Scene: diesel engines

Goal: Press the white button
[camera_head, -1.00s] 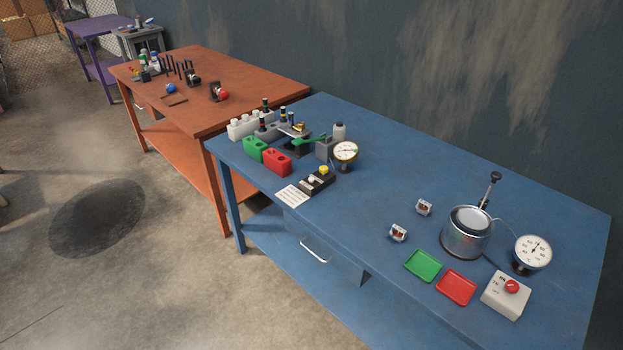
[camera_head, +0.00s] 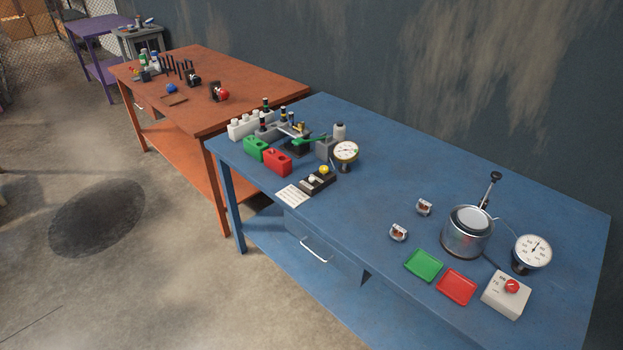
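A small black box (camera_head: 321,183) sits near the front edge of the blue table, left of the table's middle. It carries a white button (camera_head: 312,178) on its nearer left end and a yellow button (camera_head: 324,170) on its farther right end. Nothing touches the box. Neither of my grippers shows in the head view.
The blue table (camera_head: 400,190) also holds a dial gauge (camera_head: 346,151), a red block (camera_head: 277,162), a green block (camera_head: 256,148), a white paper (camera_head: 293,195), a metal pot (camera_head: 466,233), a green tray (camera_head: 423,265) and a red tray (camera_head: 457,287). An orange table (camera_head: 240,85) stands behind left.

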